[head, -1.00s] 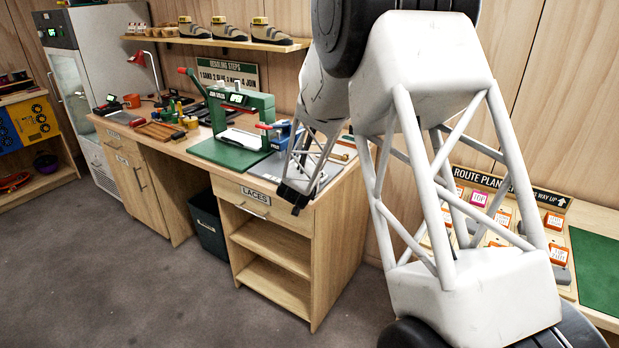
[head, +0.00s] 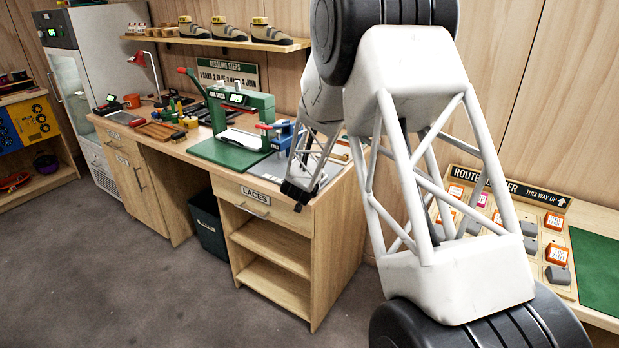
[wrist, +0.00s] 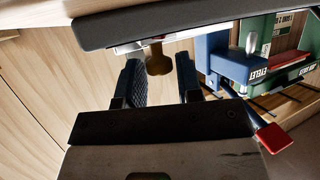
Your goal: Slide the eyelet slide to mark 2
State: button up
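The blue eyelet press (wrist: 240,62), labelled EYELET, shows at the right of the wrist view. In the head view it (head: 284,134) stands at the right end of the bench, partly behind my arm. A brown knob (wrist: 158,60) on a pale strip shows in the wrist view; I cannot tell for certain that it is the eyelet slide. My gripper (wrist: 158,73) is open, its fingers apart on either side of the knob, with no clear contact. In the head view my gripper (head: 297,190) is at the bench's front right edge. Mark 2 is not readable.
The green press (head: 240,115) stands left of the blue one on the workbench (head: 165,143). A red-ended lever (wrist: 273,137) shows close to my gripper's right side. A drawer labelled LACES (head: 262,205) lies below the bench edge. The floor in front is clear.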

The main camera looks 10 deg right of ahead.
grip_shut()
jog(key=w+a, duration=0.8)
jog(key=a, duration=0.1)
jog(key=shift+w, duration=0.4)
jog(key=shift+o, duration=1.7)
grip_release()
jog(key=shift+d, duration=0.1)
jog(key=shift+s, duration=0.1)
jog(key=shift+v, duration=3.85)
